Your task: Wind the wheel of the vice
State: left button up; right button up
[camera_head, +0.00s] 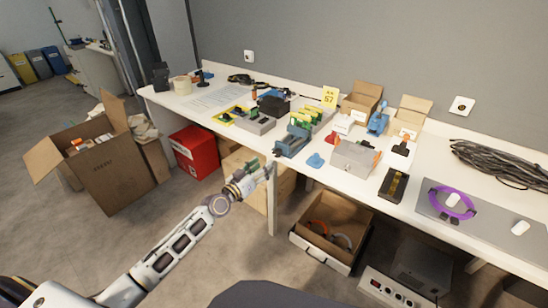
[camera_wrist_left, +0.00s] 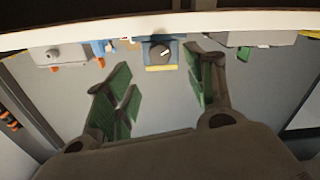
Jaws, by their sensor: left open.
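The vice (camera_head: 292,143) is a blue-grey block at the front edge of the white workbench. In the left wrist view, a dark round wheel with a pale mark (camera_wrist_left: 160,52) shows on the blue vice. My left gripper (camera_head: 262,168) is just in front of the bench edge, to the lower left of the vice. Its green-padded fingers (camera_wrist_left: 160,85) are spread apart with nothing between them. The wheel lies beyond the fingertips, between them in the picture, apart from the pads. My right gripper is not in view.
Right of the vice are a small blue object (camera_head: 315,161) and a grey box with orange clips (camera_head: 354,158). A grey device (camera_head: 254,122) stands to its left. Below the bench are a red box (camera_head: 194,151) and an open carton (camera_head: 332,232). A big carton (camera_head: 108,176) stands left.

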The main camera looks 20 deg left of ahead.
aim_at(276, 155)
pick_arm(q)
jog(key=x, duration=0.4)
jog(key=shift+w, duration=0.15)
jog(key=shift+b+x, duration=0.3)
jog(key=shift+x, duration=1)
jog(key=shift+w+d+f, duration=0.1)
jog(key=shift+w+d, duration=0.1)
jog(key=shift+w, duration=0.2)
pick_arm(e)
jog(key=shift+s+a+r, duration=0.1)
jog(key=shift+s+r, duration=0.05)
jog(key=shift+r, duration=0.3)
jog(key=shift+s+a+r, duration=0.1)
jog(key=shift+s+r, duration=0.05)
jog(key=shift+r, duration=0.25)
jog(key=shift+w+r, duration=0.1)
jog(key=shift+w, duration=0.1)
pick_arm(q)
jog(key=c, duration=1)
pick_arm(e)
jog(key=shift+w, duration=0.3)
